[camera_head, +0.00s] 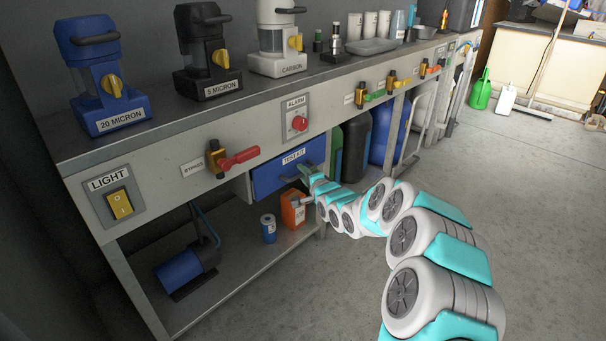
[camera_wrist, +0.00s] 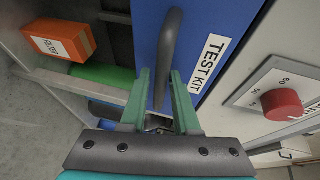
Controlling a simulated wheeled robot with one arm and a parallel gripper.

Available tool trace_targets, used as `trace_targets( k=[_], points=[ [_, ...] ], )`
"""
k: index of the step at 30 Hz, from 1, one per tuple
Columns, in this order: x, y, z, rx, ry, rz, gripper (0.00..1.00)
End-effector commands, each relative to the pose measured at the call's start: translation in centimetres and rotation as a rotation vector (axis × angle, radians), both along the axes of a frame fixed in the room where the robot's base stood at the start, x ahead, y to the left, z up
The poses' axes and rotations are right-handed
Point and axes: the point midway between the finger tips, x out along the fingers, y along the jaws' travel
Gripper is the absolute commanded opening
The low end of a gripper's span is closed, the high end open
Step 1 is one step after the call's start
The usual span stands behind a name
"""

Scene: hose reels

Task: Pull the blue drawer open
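The blue drawer (camera_head: 270,180) is under the bench top, with a white "TEST KIT" label on its front. It looks shut or nearly so. In the wrist view its blue front (camera_wrist: 205,22) fills the top middle, with a dark bar handle (camera_wrist: 170,45) running down it. My gripper (camera_head: 306,174) is at the right part of the drawer front. In the wrist view my gripper (camera_wrist: 160,72) has its two green fingers apart, with the handle between them. I cannot tell whether either finger touches it. In the head view my gripper partly hides the handle.
A red alarm button (camera_head: 299,123) is above the drawer, and a red-handled bypass valve (camera_head: 238,159) is to its left. An orange box (camera_head: 292,210) and a blue can (camera_head: 268,228) stand on the shelf below.

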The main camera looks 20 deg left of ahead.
Motion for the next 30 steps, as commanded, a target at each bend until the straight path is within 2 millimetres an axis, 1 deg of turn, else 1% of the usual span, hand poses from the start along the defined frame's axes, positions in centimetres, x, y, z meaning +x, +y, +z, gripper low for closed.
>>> trace_targets(
  k=[2, 3, 9, 11, 30],
  points=[
    [-0.01, -0.01, 0.0, 0.0, 0.0, 0.0, 0.3],
    [0.0, -0.01, 0.0, 0.0, 0.0, 0.0, 0.27],
    [0.01, -0.02, -0.01, 0.0, 0.0, 0.0, 0.05],
    [0.01, -0.02, -0.01, -0.001, -0.001, 0.0, 0.0],
    [-0.01, -0.05, -0.1, -0.001, 0.001, 0.0, 0.0]
  ],
)
